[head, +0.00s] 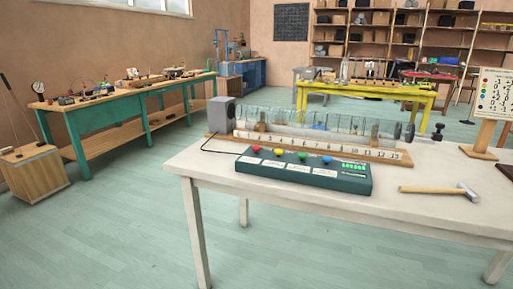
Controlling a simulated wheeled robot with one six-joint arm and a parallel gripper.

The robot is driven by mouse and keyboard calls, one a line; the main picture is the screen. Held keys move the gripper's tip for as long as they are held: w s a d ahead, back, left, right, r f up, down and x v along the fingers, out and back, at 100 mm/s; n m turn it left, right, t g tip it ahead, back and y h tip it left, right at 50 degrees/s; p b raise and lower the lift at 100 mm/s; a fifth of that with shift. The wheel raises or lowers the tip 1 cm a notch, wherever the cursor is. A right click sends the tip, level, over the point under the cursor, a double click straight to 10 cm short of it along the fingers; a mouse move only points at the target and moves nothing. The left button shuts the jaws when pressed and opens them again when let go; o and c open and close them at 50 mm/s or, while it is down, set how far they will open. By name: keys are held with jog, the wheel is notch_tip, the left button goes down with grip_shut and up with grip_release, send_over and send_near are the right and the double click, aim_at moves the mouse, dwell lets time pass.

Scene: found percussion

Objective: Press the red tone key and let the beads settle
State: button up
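The red tone key (256,149) is the leftmost of the coloured round keys on a dark green control box (305,177). Yellow (279,152), green (303,155) and blue (326,159) keys follow to its right. Behind the box a long clear tube (290,119) lies along a wooden base with a numbered scale (320,146). Small heaps, perhaps beads, show in it: brownish at left and right, blue near the middle. Whether they move cannot be told. A grey speaker box (221,114) stands at the tube's left end. My gripper is not in view.
The box and tube stand on a white table (408,217). A mallet (440,191) lies to their right, near a chart on a stand (493,98). A green workbench (135,100) and yellow table (375,95) stand beyond. The floor at front left is clear.

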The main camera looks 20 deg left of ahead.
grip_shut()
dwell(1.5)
